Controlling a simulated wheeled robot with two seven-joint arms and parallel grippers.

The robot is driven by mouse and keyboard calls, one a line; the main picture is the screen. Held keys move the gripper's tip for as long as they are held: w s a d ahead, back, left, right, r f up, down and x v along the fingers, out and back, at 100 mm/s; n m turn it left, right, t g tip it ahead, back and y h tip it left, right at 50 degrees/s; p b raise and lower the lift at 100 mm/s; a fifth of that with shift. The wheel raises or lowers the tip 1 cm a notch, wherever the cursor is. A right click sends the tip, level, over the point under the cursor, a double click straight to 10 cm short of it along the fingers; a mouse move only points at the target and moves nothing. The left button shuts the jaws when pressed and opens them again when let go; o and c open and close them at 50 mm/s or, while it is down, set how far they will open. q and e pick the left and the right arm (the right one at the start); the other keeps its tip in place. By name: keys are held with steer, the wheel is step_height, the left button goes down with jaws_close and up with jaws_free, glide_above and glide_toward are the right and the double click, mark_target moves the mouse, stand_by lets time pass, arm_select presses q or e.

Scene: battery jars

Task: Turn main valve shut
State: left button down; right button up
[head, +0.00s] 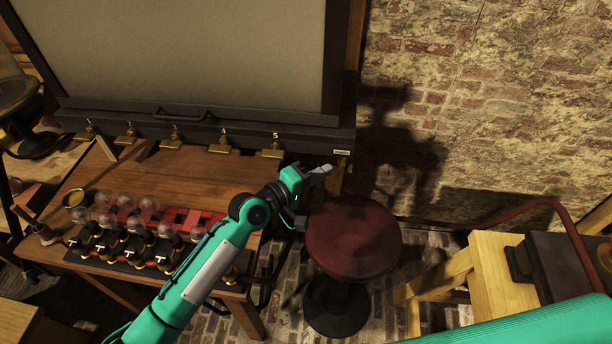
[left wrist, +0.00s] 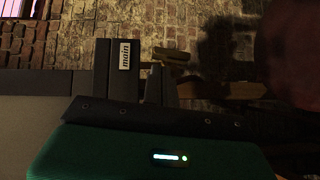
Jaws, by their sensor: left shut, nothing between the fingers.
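A dark grey bar (head: 200,131) runs below a large framed panel, with several numbered brass valves such as valve 5 (head: 272,148) along it. A small white label (head: 341,152) sits at its right end; in the left wrist view the label (left wrist: 125,55) reads "main". Beside it there is a brass piece (left wrist: 172,55), which looks like the main valve's handle. My left gripper (head: 322,171) is shut and empty just below the label, its fingers (left wrist: 158,86) close to the brass piece. I cannot tell whether they touch. My right gripper is out of view.
A wooden desk (head: 180,180) with several glass-topped jars (head: 130,240) stands at the left. A round red stool (head: 353,238) stands below my left gripper. A wooden stand (head: 498,275) is at the right, before a brick wall (head: 520,100).

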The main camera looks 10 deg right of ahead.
arm_select(q)
steer(key=shift+x, duration=0.9)
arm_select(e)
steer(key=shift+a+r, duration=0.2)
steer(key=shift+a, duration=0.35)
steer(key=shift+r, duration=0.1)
